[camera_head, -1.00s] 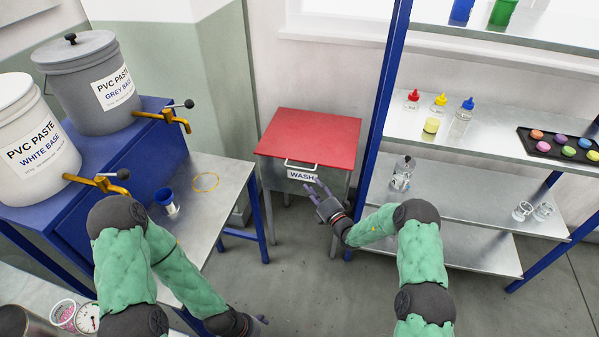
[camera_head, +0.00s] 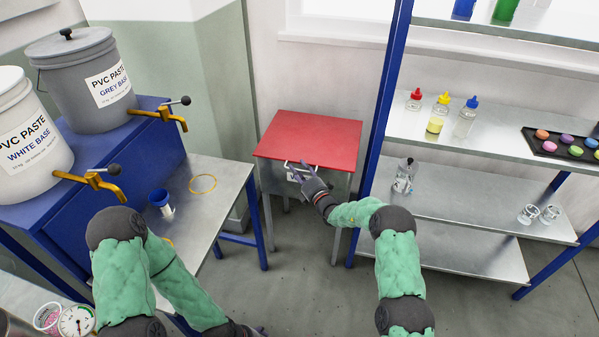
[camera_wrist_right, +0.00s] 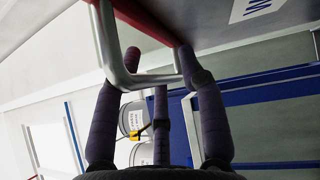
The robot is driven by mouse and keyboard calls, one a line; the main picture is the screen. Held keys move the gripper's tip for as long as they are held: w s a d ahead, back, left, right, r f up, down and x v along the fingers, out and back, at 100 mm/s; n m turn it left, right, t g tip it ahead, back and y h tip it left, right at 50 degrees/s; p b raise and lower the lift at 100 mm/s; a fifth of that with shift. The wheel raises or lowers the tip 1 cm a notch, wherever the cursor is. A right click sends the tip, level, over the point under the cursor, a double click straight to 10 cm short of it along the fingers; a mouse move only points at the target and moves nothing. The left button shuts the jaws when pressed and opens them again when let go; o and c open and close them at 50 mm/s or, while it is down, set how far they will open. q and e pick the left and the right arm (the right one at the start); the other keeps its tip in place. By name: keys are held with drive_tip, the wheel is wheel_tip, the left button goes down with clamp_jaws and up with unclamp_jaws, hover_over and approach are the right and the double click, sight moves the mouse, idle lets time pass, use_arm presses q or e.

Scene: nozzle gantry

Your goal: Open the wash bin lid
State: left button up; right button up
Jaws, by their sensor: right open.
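The wash bin (camera_head: 271,180) is a grey metal box against the wall, with a flat red lid (camera_head: 312,138) lying shut on it. A silver bar handle shows at the lid's front edge, partly hidden by my right gripper (camera_head: 301,167). In the right wrist view the handle (camera_wrist_right: 107,45) is large and close, at the open fingers of my right gripper (camera_wrist_right: 158,62). The fingers are spread and not closed on it; I cannot tell whether they touch it. The WASH label is mostly covered in the head view. My left gripper (camera_head: 255,331) is low at the bottom edge, mostly hidden.
A blue-framed shelf (camera_head: 440,193) with bottles and jars stands close right of the bin. Floor before the bin is clear.

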drive_tip(key=shift+c, duration=0.3)
clamp_jaws()
drive_tip(key=shift+r, duration=0.1)
drive_tip(key=w+d+r+m+g+p, duration=0.1)
drive_tip(key=w+r+p, duration=0.2)
drive_tip(key=r+p, duration=0.4)
drive_tip(key=w+d+r+m+g+h+p, duration=0.1)
drive_tip(key=w+r+p, duration=0.3)
drive_tip(key=r+p, duration=0.4)
drive_tip(key=shift+d+r+m+g+h, duration=0.25)
drive_tip(key=shift+r+m, duration=0.35)
drive_tip(key=shift+r, duration=3.3)
drive_tip(key=shift+w, duration=0.1)
